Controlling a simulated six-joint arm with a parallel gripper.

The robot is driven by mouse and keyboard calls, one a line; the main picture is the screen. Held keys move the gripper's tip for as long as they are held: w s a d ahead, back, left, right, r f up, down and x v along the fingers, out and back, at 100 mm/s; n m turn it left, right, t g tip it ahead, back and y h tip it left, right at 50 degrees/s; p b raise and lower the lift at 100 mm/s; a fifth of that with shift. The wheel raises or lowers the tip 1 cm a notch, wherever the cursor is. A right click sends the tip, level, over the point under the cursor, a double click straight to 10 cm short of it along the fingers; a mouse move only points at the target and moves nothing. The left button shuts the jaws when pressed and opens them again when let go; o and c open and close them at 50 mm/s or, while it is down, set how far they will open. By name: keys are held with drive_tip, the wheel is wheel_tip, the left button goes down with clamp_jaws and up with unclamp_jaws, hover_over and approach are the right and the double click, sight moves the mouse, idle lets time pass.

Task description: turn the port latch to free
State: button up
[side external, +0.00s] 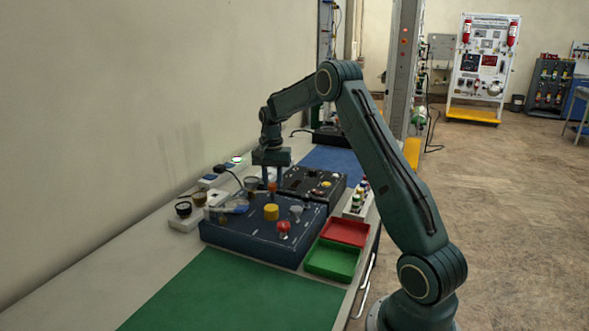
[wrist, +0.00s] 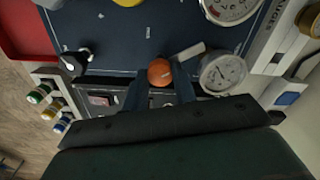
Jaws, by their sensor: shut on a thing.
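The dark blue trainer panel (side external: 235,236) lies on the bench. My gripper (side external: 271,184) points down at its far edge. An orange round knob (wrist: 160,71), which seems to be the port latch, sits between my two fingers (wrist: 160,86) in the wrist view. The fingers are shut on it from both sides. The orange knob also shows below my gripper in the side view (side external: 273,188). A pale bar (wrist: 190,52) lies right beside the knob in the wrist view. I cannot read any latch marking, and the knob's base is partly hidden.
A yellow knob (side external: 271,212) and a red knob (side external: 284,227) stand on the panel. A round gauge (wrist: 222,74) is close to the right of my fingers. A black-tipped toggle (wrist: 76,61) is to the left. Red (side external: 345,232) and green (side external: 332,260) trays sit beside the panel.

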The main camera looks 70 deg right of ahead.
sight(273, 184)
drive_tip(key=n, duration=0.5)
drive_tip(key=shift+n, duration=2.6)
drive_tip(key=o, duration=1)
drive_tip(key=shift+r, duration=0.1)
wheel_tip(273, 184, up, 14)
